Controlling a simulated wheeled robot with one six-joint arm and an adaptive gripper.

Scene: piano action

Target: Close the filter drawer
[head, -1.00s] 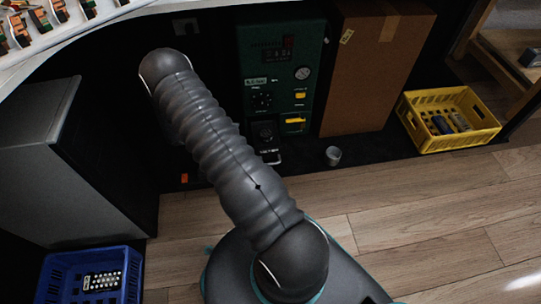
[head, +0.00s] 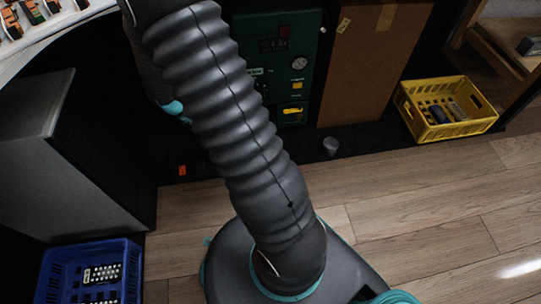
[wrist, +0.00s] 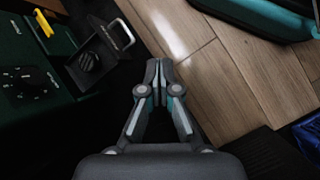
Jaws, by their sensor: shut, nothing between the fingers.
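The filter drawer (wrist: 102,52) is black with a pale label and a ribbed round part. In the wrist view it stands out from the front of the dark green machine (wrist: 22,85). My gripper (wrist: 158,64) is shut and empty in the middle of the wrist view. It is to the right of the drawer, apart from it, above the floor. In the head view the machine (head: 311,47) stands at the back; my arm hides the drawer and my gripper is out of sight.
A cardboard box (head: 362,65) stands right of the machine, with a yellow crate (head: 434,132) beyond it. A small grey cylinder (head: 330,146) is on the dark strip in front. A grey cabinet (head: 70,165) and blue crate (head: 92,250) are at left. Wood floor (head: 430,200) is clear.

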